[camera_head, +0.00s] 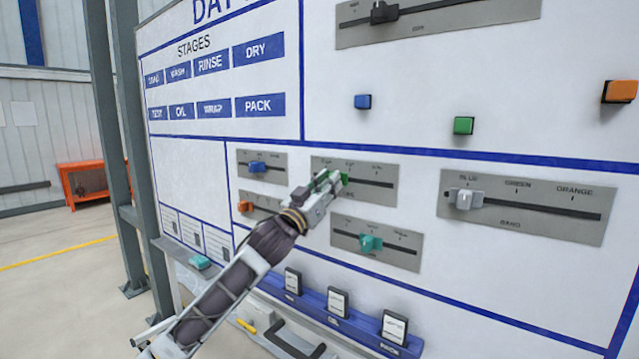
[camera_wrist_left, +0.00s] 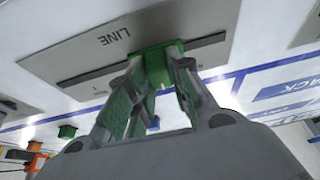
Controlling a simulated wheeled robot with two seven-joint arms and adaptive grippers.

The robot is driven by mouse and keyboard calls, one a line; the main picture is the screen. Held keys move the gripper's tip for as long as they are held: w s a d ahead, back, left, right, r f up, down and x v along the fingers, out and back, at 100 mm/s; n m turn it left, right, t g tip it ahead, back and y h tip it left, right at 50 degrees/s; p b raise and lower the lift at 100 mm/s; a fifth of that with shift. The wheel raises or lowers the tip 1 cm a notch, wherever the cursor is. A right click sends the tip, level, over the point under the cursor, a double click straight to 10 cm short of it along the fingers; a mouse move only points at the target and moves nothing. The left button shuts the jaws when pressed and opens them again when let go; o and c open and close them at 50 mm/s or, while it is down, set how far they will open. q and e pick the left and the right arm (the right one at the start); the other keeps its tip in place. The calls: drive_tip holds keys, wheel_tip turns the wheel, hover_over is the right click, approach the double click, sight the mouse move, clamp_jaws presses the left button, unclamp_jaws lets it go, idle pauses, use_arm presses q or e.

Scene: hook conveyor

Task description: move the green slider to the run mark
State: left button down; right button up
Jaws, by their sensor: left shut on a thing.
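The green slider (camera_head: 345,179) sits in the dark slot of a grey plate (camera_head: 380,199) on the wall board. My left gripper (camera_head: 329,183) comes from the lower left and is shut on the slider's knob. In the left wrist view the green slider (camera_wrist_left: 158,66) is between the fingertips of my left gripper (camera_wrist_left: 154,78), and the plate (camera_wrist_left: 75,62) reads LINE. Marks stand along the slot, but they are too small or hidden to read. The slider is near the middle of the slot, with bare slot to its right. My right gripper is not in view.
Nearby plates carry a blue slider (camera_head: 257,167), an orange slider (camera_head: 246,206), a teal slider (camera_head: 370,243) and a white slider (camera_head: 464,199). Blue (camera_head: 363,101), green (camera_head: 463,125) and orange (camera_head: 619,91) blocks stick out above. Several cards stand on a blue ledge (camera_head: 315,301) below.

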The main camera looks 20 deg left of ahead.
use_arm(q)
drive_tip(key=s+d, duration=0.1)
drive_tip(key=d, duration=0.2)
drive_tip(key=s+d, duration=0.1)
drive_tip(key=d, duration=0.2)
drive_tip(key=s+d, duration=0.1)
drive_tip(key=d, duration=0.1)
drive_tip(key=shift+d, duration=0.4)
drive_tip(key=shift+s+d, duration=0.3)
drive_tip(key=shift+d, duration=0.3)
drive_tip(key=shift+s+d, duration=0.1)
drive_tip(key=shift+d, duration=0.2)
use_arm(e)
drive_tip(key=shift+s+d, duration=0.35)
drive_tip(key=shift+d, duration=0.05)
use_arm(q)
drive_tip(key=shift+f, duration=0.1)
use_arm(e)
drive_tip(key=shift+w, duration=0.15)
use_arm(q)
drive_tip(key=c, duration=1.5)
unclamp_jaws()
drive_tip(key=shift+d, duration=0.1)
drive_tip(key=shift+o, duration=1.1)
drive_tip(key=shift+d, duration=0.1)
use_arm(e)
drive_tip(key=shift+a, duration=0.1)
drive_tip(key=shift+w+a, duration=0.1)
